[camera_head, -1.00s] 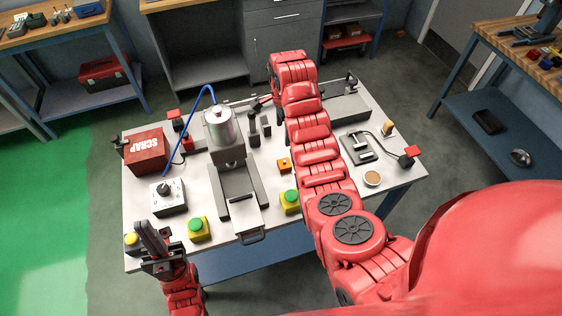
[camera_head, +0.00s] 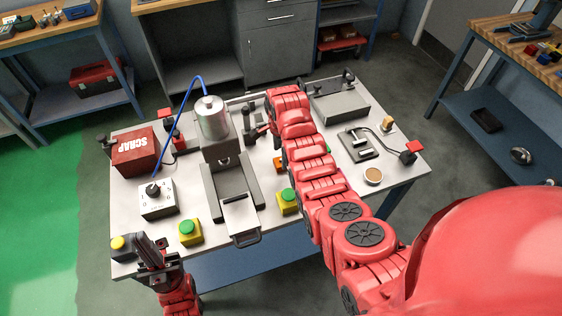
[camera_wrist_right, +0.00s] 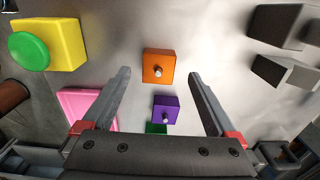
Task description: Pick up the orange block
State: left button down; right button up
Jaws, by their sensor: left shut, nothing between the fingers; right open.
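The orange block (camera_wrist_right: 158,66) lies on the light tabletop in the right wrist view, with a small pale knob on top. It lies beyond and between the spread fingertips of my open right gripper (camera_wrist_right: 160,74), with nothing held; contact is not visible. In the head view the orange block (camera_head: 278,163) is partly hidden beside my right arm, and the right fingers cannot be made out. My left gripper (camera_head: 146,243) is shut and empty near the table's front left corner.
A purple block (camera_wrist_right: 166,109), a green block (camera_wrist_right: 156,128) and a pink piece (camera_wrist_right: 88,105) lie close to the gripper. A yellow box with a green button (camera_wrist_right: 48,44) is left. Grey blocks (camera_wrist_right: 285,71) are right. The press (camera_head: 214,125) stands left of my right arm.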

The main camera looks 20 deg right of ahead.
jog(key=shift+s+d+f+p, duration=0.1)
jog(key=shift+f+p, duration=0.45)
jog(key=shift+f, duration=1.15)
grip_shut()
jog(key=shift+r, duration=0.1)
